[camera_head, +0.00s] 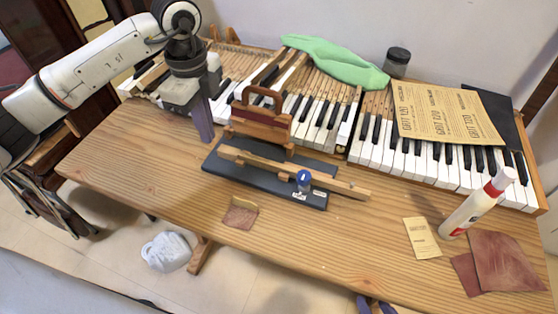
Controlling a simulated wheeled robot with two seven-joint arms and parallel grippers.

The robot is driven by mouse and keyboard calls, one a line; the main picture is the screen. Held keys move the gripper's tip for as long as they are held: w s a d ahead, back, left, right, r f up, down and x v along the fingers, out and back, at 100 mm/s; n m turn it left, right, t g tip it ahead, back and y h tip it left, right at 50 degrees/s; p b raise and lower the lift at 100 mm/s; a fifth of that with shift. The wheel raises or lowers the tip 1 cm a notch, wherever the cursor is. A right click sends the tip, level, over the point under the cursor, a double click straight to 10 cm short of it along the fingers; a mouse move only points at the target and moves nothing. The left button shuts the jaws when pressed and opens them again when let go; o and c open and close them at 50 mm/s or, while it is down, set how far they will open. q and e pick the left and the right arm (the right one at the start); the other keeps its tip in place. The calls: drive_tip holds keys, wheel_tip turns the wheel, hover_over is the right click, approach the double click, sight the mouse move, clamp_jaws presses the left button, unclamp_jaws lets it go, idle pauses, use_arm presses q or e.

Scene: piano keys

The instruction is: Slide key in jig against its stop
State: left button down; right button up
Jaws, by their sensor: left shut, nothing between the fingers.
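A long light wooden key (335,183) lies lengthwise on the dark jig (228,168) in the middle of the table. Its right end reaches beyond the jig base. A small blue-topped part (303,178) stands on the jig near its right end, by the key. I cannot make out the stop. My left gripper (206,138) points down with its fingers shut and empty, just behind and left of the jig, apart from the key. Two purple fingertips of my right gripper (374,304) show apart at the bottom edge; the rest is out of view.
A wooden handled block (262,122) stands right behind the jig. The keyboard (375,146) fills the table's back, with green cloth (335,60), a jar (397,62) and paper sheets (447,112) there. A white bottle (478,205) and sandpaper (507,262) lie right.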

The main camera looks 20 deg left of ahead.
use_arm(q)
wheel_tip(320, 180, up, 4)
drive_tip(key=p, duration=0.3)
drive_tip(key=shift+r, duration=0.15)
idle(0.4)
